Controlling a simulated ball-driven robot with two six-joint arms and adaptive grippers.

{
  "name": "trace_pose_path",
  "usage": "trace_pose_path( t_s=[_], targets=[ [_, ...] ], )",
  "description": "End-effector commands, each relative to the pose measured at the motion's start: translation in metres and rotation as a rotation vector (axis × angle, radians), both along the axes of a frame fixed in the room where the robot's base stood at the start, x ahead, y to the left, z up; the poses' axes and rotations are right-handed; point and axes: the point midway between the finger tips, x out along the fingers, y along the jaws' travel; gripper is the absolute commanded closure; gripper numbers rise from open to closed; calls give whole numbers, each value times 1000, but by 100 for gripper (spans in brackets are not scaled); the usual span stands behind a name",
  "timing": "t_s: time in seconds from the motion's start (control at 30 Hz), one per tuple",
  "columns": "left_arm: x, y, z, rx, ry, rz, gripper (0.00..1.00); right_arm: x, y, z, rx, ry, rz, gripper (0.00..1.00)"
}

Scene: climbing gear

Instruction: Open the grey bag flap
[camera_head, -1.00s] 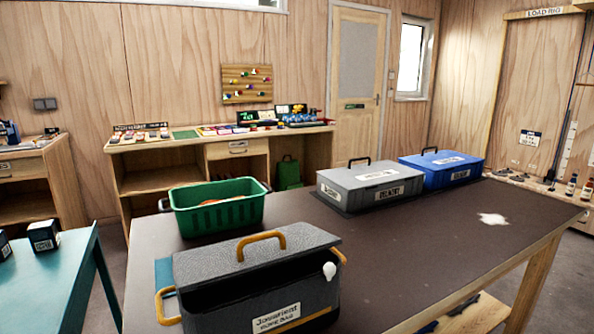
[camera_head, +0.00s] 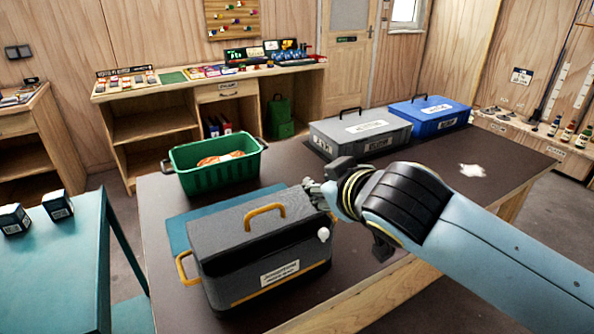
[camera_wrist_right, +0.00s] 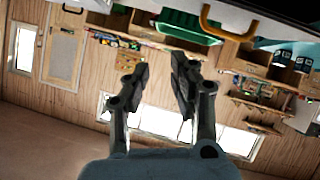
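The grey bag (camera_head: 255,262) stands on the dark table with a white label on its front. Its flap (camera_head: 222,222) lies over the top, with a yellow handle (camera_head: 265,210) on it and a dark band below its front edge. A white knob (camera_head: 323,235) sits at the bag's right end. My right gripper (camera_head: 313,191) is near the flap's back right corner; I cannot tell whether it touches. In the right wrist view, its two fingers (camera_wrist_right: 154,62) are apart with nothing between them. The yellow handle also shows there (camera_wrist_right: 228,28). My left gripper is not in view.
A green crate (camera_head: 205,178) stands behind the bag. A grey case (camera_head: 345,143) and a blue case (camera_head: 425,115) stand at the back of the table (camera_head: 440,240). A teal table (camera_head: 50,275) with small dark boxes is at left. The table's right part is mostly clear.

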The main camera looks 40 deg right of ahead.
Motion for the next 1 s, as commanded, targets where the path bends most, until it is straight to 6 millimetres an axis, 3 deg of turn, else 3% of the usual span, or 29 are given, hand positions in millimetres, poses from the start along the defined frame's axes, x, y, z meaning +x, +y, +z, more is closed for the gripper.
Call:
trace_pose_path(
  t_s=[0.03, 0.1, 0.2, 0.27, 0.33, 0.43, 0.53, 0.63, 0.73, 0.8, 0.9, 1.0],
  targets=[
    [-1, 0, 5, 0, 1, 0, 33, 19, -4, 41, -44, -134, 21, 77],
    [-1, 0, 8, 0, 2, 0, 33, 44, -1, 94, -103, -334, 82, 77],
    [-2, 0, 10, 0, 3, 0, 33, 71, 24, 167, -198, -610, 271, 77],
    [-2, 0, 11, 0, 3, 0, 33, 82, 52, 196, -250, -728, 444, 77],
    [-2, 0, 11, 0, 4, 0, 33, 87, 87, 208, -301, -786, 672, 77],
    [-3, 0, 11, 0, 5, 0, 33, 89, 128, 189, -359, -718, 1006, 77],
    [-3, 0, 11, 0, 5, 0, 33, 87, 139, 139, -396, -479, 1280, 77],
    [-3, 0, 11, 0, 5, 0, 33, 83, 114, 82, -411, -139, 1422, 77],
    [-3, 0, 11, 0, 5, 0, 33, 76, 70, 42, -410, 183, 1433, 77],
    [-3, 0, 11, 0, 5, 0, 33, 70, 43, 27, -403, 345, 1403, 77],
    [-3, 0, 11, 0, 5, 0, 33, 64, 17, 16, -394, 482, 1361, 77],
    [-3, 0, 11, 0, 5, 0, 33, 62, 8, 10, -387, 535, 1340, 77]
  ],
)
